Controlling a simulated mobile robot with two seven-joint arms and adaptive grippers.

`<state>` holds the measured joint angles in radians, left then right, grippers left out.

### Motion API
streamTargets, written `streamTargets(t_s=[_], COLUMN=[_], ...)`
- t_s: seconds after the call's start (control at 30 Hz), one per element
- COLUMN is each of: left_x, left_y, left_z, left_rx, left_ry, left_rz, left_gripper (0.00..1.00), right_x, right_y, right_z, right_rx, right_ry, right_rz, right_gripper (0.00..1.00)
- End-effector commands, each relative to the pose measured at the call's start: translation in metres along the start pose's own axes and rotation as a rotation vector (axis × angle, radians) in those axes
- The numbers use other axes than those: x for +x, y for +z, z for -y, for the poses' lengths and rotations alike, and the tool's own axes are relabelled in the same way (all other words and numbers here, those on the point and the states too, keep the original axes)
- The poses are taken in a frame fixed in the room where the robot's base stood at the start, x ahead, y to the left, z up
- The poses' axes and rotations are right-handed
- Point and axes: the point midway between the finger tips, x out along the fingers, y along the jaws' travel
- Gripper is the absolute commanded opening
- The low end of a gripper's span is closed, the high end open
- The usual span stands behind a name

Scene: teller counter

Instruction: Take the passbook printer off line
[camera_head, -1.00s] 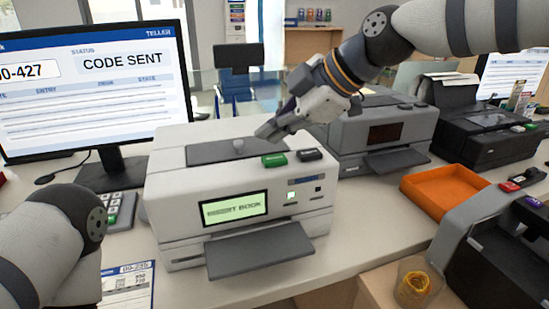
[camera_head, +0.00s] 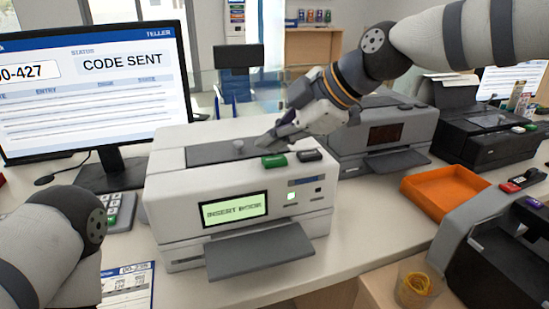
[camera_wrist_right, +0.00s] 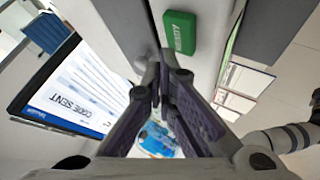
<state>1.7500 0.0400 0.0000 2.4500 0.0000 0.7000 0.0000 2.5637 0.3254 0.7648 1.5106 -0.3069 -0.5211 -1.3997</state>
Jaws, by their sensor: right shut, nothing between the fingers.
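The passbook printer (camera_head: 240,195) is the pale grey box in the middle of the head view. Its lit display (camera_head: 234,209) reads "INSERT BOOK". On its top front edge sit a green key (camera_head: 275,160) and a black key (camera_head: 309,155). My right gripper (camera_head: 264,140) is shut and empty, low over the printer's top, just behind the green key. In the right wrist view the shut fingertips (camera_wrist_right: 160,62) are beside the green key (camera_wrist_right: 179,32); contact cannot be told. My left gripper is out of view.
A monitor (camera_head: 95,85) reading "CODE SENT" stands at the left, with a keypad (camera_head: 120,210) near the printer. A darker grey printer (camera_head: 380,130) stands behind to the right. An orange tray (camera_head: 445,190) lies on the counter at the right.

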Motion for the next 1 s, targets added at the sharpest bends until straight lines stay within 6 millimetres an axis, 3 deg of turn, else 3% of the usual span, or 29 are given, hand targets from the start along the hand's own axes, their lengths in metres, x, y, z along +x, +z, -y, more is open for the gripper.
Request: streamTargets(t_s=[1.0], left_x=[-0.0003], left_y=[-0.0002], left_z=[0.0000], left_rx=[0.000], left_ry=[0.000], left_rz=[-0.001], left_gripper=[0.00], right_x=[0.0059], right_y=[0.0043], right_z=[0.0044], right_rx=[0.000], right_ry=[0.000], right_rz=[0.000], right_gripper=[0.00])
